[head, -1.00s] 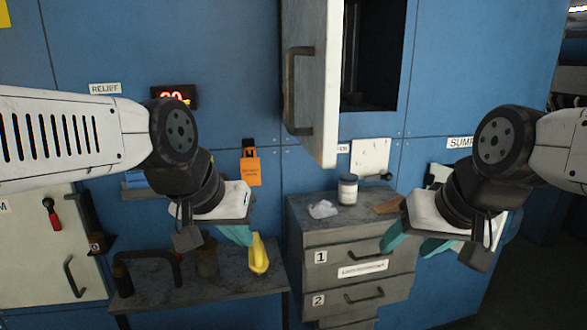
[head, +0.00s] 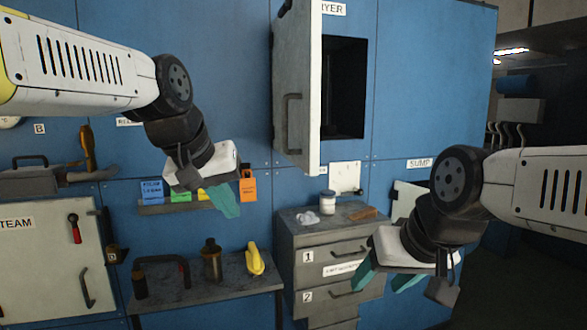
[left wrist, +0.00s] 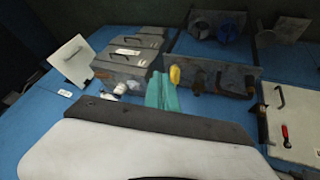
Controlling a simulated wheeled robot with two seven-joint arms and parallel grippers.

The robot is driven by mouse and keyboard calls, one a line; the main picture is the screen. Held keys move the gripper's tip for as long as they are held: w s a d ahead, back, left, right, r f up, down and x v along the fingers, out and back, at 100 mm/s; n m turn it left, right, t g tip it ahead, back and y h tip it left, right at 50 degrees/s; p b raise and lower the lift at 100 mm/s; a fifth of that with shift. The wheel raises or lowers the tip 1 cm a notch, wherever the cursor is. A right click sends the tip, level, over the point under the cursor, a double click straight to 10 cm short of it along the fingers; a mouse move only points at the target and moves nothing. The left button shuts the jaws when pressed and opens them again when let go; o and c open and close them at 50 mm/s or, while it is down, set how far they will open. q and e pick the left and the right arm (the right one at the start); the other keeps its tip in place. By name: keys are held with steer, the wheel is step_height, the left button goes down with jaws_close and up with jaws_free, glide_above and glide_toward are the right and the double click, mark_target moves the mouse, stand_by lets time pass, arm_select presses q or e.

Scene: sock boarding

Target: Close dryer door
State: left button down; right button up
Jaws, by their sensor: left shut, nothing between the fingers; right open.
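The dryer door (head: 296,75) is a pale panel with a dark vertical handle (head: 291,124). It stands open, swung out to the left of the dark dryer opening (head: 344,88) in the blue wall. My left gripper (head: 225,202) is shut and empty, below and left of the door and apart from it. Its teal fingers also show together in the left wrist view (left wrist: 162,95). My right gripper (head: 385,280) is open and empty, in front of the drawer cabinet, below and right of the door. The left wrist view does not clearly show the dryer door.
A grey drawer cabinet (head: 327,252) stands below the opening, with a white jar (head: 327,203) and crumpled white item on top. A low bench (head: 205,286) holds a yellow object (head: 255,259) and a brown bottle (head: 211,260). Coloured tags hang from a small wall shelf.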

arm_select(q)
steer(key=w+d+r+n+h, duration=0.15)
steer(key=w+d+r, duration=0.35)
steer(key=w+r, duration=0.65)
steer(key=w+d+f, duration=0.7)
steer(key=f, duration=0.1)
steer(key=shift+d, duration=0.2)
steer(key=shift+f, duration=0.1)
